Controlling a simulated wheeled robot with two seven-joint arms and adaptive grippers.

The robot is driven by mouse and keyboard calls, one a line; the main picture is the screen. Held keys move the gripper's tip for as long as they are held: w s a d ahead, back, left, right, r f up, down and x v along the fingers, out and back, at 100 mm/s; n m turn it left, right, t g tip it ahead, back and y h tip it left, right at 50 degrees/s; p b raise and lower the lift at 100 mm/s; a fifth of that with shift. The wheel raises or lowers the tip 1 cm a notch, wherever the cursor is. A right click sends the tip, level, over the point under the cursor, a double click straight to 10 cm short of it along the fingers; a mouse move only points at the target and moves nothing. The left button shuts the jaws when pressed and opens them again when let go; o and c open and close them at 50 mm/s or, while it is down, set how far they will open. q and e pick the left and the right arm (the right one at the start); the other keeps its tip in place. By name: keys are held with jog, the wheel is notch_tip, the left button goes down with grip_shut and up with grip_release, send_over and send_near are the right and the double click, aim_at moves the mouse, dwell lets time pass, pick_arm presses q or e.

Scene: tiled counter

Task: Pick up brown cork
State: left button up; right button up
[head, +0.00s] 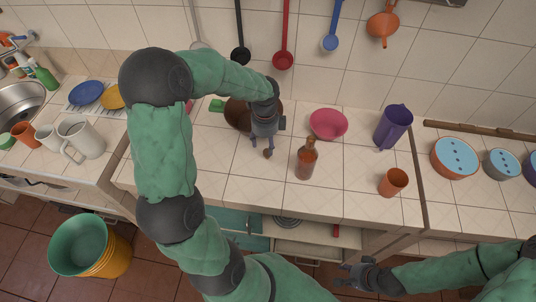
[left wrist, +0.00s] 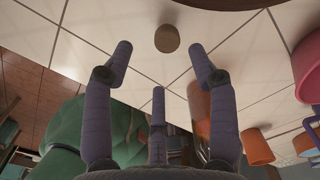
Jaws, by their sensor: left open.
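The brown cork (head: 268,153) lies on the tiled counter (head: 230,165), left of the brown glass bottle (head: 306,160). In the left wrist view the cork (left wrist: 167,38) shows beyond the fingertips, between the two outer fingers and apart from them. My left gripper (head: 262,145) is open and empty, pointing down just above the cork; its spread fingers also show in the left wrist view (left wrist: 160,60). My right gripper (head: 356,274) is low at the front, off the counter and away from the cork; its fingers are too small to read clearly.
A brown pot (head: 238,114) stands behind my left gripper. A pink bowl (head: 328,124), a purple pitcher (head: 393,127) and an orange cup (head: 393,182) stand to the right. Utensils, among them a red ladle (head: 284,60), hang on the wall. Counter in front of the cork is clear.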

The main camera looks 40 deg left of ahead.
aim_at(267, 151)
pick_arm(q)
jog(key=shift+w+f+b, duration=0.25)
jog(key=shift+f+b, duration=0.25)
jog(key=shift+f, duration=1.25)
jog(key=shift+w+f+b, duration=0.2)
jog(key=shift+f+b, duration=0.3)
jog(key=shift+f, duration=1.25)
jog(key=c, duration=0.9)
